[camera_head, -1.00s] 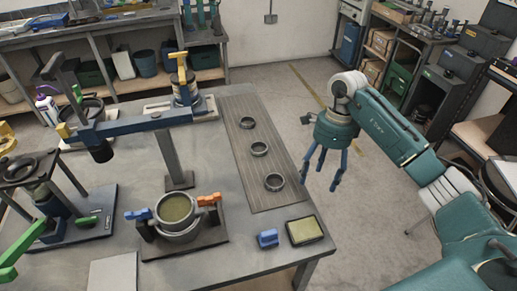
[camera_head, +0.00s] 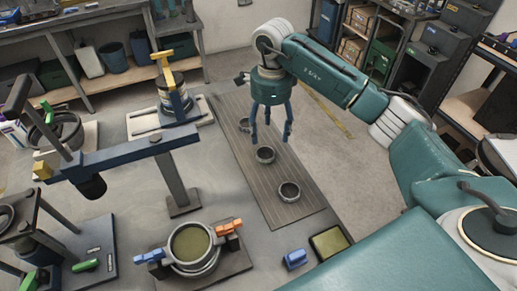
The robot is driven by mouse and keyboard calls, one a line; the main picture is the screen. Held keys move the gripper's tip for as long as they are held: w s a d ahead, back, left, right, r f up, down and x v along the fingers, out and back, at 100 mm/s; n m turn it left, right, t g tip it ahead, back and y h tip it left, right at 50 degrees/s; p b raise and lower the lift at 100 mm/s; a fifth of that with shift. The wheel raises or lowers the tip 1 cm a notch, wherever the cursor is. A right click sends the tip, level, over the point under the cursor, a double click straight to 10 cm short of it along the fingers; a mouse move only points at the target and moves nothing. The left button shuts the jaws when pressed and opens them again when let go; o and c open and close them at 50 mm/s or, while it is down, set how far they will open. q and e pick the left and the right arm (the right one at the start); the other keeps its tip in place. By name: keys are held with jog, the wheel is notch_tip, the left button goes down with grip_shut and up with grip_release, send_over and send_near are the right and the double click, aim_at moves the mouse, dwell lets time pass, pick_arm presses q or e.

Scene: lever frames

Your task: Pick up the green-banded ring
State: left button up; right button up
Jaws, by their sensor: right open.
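Three dark grey rings lie in a row on a ribbed grey-brown mat (camera_head: 262,200). The near ring (camera_head: 289,192) and the middle ring (camera_head: 265,155) show whole. The far ring (camera_head: 243,125) is partly hidden by my right gripper. I cannot make out a green band on any of them. My right gripper (camera_head: 271,138) is open and empty, its blue fingers pointing down. In the picture its fingertips are just above and around the middle ring, apparently not touching it; the height is hard to judge. My left gripper is out of view.
A round pot (camera_head: 195,247) with orange and blue clamps stands left of the mat's near end. A blue block (camera_head: 295,259) and a yellow-topped pad (camera_head: 329,242) lie near the table's front edge. A post with a blue lever arm (camera_head: 130,155) stands left of the mat.

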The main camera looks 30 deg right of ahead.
aim_at(268, 157)
jog(key=f, duration=0.3)
jog(key=shift+s+d+f+p, duration=0.1)
jog(key=shift+s+p, duration=0.25)
jog(key=shift+f, duration=0.25)
jog(key=f, duration=0.1)
jog(key=f+p, duration=0.1)
jog(key=f, duration=0.1)
jog(key=f+p, duration=0.1)
jog(key=shift+w+a+f, duration=0.2)
jog(key=shift+w, duration=0.2)
jog(key=shift+f+p, duration=0.3)
jog(key=shift+c, duration=0.7)
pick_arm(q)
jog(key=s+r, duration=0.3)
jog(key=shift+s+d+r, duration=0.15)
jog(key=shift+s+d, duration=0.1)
pick_arm(e)
jog(key=c, duration=1.1)
